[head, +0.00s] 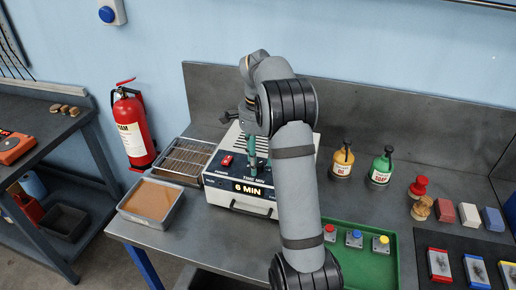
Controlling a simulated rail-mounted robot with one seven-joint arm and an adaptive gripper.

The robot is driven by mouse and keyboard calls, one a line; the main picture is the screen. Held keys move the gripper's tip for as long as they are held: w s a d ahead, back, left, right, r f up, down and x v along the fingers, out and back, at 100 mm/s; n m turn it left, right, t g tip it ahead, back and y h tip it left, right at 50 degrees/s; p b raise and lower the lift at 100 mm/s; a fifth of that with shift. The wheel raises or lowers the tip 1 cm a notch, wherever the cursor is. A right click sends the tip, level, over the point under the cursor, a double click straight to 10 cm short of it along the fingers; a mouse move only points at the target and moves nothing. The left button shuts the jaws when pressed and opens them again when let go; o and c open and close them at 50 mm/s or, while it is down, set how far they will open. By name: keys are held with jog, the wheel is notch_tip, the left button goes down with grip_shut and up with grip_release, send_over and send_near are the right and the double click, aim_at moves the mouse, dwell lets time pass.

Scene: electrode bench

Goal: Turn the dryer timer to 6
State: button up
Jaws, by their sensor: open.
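The dryer (213,181) is a white and dark-blue box on the bench in the head view. Its front panel has a red switch (226,160), a label that seems to read "TIMER MIN", and a lit display (249,188) reading "6 MIN". Whether the fingers touch anything there cannot be told.
A wire-rack tray (178,175) and a tan-filled tray (129,208) stand left of the dryer. A green tray (376,270) with colored knobs is at front right. An oil bottle (342,161) and a soap bottle (380,169) stand behind it.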

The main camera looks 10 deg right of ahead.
aim_at(258, 163)
notch_tip(258, 163, up, 12)
jog(key=shift+f, duration=0.25)
jog(key=shift+f, duration=0.1)
dwell(0.5)
notch_tip(258, 163, down, 12)
jog(key=shift+r, duration=0.1)
dwell(0.5)
jog(key=shift+r, duration=0.1)
